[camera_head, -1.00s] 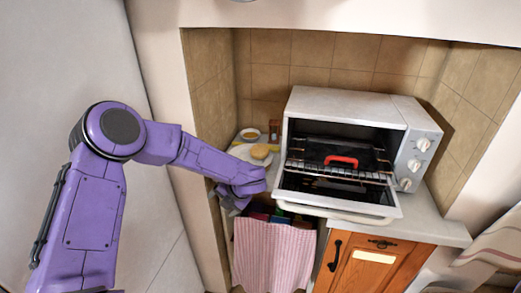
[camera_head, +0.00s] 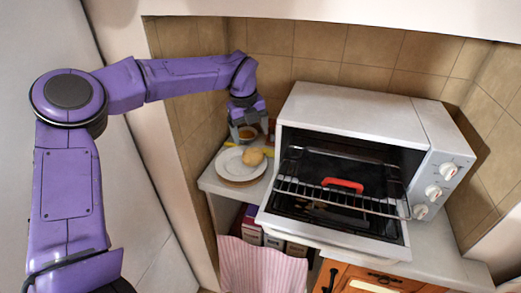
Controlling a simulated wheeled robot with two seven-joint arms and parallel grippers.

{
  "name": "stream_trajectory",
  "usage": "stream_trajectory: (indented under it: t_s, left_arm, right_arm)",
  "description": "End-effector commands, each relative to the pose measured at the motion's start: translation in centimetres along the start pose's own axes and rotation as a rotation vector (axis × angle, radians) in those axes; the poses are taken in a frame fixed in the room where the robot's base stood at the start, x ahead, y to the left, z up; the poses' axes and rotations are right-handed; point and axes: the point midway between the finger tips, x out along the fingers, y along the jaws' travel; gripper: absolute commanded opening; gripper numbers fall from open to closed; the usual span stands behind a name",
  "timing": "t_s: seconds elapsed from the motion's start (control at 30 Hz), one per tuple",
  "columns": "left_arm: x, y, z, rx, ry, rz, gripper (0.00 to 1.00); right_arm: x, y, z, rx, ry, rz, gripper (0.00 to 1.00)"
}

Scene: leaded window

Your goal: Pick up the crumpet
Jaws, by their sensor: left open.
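The crumpet (camera_head: 253,157) is a small round golden-brown piece. It lies on the right part of a white plate (camera_head: 229,168) on the counter, left of the toaster oven. My left gripper (camera_head: 249,133) points down from above, just behind the crumpet in the picture. It is open and nothing shows between its fingers; I cannot tell the exact gap to the crumpet. My right gripper is not in view.
The toaster oven (camera_head: 355,112) stands to the right with its door down and its rack pulled out, a red-handled item (camera_head: 342,185) on it. Tiled walls close the left and back.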

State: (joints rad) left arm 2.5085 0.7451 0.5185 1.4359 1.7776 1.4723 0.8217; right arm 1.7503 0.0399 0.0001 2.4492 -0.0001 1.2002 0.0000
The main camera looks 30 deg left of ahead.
Motion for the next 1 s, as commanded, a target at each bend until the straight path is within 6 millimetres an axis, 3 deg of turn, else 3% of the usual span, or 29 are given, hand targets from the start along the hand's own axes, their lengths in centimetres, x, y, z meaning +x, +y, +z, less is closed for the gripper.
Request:
stream_trajectory:
  t_s: [0.2,0.37,0.6,0.83,0.87,0.97,1.0]
  left_arm:
    - [3.8,0.1,0.1,0.002,0.002,0.005,0.83]
    - [5.6,0.0,0.3,0.001,0.003,0.007,0.83]
    - [9.6,-0.1,0.8,0.002,0.001,0.006,0.83]
    - [10.1,-0.1,0.8,0.002,0.000,0.003,0.83]
    - [10.1,-0.1,0.8,0.002,0.000,0.003,0.80]
    - [10.1,-0.1,0.8,0.002,0.000,0.003,0.48]
    - [10.1,-0.1,0.8,0.002,0.000,0.003,0.48]
  right_arm:
    - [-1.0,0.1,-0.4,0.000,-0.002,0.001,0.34]
    - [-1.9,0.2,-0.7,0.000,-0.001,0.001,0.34]
    - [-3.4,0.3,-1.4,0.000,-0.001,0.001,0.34]
    - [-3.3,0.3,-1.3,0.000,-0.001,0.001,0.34]
    - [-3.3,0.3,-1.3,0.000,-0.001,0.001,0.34]
    - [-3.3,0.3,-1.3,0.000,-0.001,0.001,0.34]
    - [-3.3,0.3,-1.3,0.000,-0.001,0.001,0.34]
